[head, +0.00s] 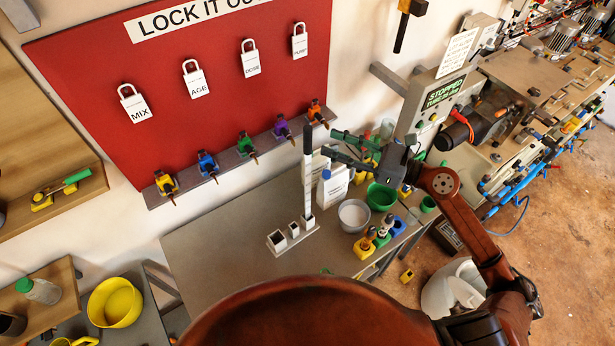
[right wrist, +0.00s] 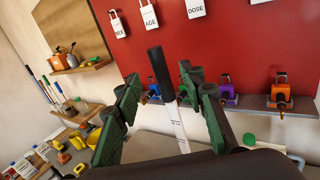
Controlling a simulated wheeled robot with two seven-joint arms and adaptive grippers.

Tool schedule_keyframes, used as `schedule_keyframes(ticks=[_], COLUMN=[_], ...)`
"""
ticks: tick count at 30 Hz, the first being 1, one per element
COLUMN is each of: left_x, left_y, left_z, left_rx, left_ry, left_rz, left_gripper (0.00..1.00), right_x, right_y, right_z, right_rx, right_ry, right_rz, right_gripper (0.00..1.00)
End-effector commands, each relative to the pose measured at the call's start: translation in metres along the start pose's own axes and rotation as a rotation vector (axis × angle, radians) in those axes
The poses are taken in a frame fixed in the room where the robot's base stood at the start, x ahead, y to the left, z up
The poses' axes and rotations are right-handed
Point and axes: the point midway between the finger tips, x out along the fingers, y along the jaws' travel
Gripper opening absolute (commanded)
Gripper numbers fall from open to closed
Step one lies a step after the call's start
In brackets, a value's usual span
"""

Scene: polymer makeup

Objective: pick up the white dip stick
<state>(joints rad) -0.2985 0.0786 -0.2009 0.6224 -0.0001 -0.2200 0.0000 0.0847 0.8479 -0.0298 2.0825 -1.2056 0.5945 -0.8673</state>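The white dip stick (head: 307,185) stands upright at a rack with square sockets (head: 277,240) on the grey table, its black top (head: 307,140) uppermost. My right gripper (head: 329,142) is open, just right of the stick's upper part in the head view, its green fingers pointing toward it. In the right wrist view the stick's black top (right wrist: 159,72) and white shaft (right wrist: 178,124) show in line with the gap between the spread fingers (right wrist: 159,76). I see no contact with the stick. The stick's lower end is hidden in the wrist view. My left gripper is not in view.
A red lockout board (head: 200,120) with a ledge of coloured padlocks (head: 244,148) is behind the stick. Right of it stand a white bottle (head: 334,184), a white tub (head: 354,215) and a green bowl (head: 381,196). The table front-left of the rack (head: 215,255) is clear.

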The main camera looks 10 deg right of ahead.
Motion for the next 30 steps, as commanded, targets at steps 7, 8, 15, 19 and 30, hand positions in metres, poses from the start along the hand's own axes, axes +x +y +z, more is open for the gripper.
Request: schedule_keyframes(ticks=[7,8,15,19,30], left_x=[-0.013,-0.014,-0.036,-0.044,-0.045], left_y=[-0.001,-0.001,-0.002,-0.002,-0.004], left_z=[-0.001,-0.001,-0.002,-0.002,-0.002], left_rx=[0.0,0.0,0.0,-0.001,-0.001], left_ry=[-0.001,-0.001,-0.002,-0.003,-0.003], left_rz=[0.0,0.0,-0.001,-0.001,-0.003], left_gripper=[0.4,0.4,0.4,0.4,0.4], right_x=[0.023,0.026,0.053,0.07,0.078], right_y=[0.002,0.002,0.002,0.001,0.002], right_z=[-0.002,-0.002,0.003,0.002,-0.003], right_rx=[-0.031,-0.03,-0.026,-0.027,-0.027], right_ry=[0.026,0.025,0.024,0.023,0.025], right_rz=[0.016,0.015,0.015,0.013,0.013], right_gripper=[0.37,0.37,0.37,0.37,0.36])
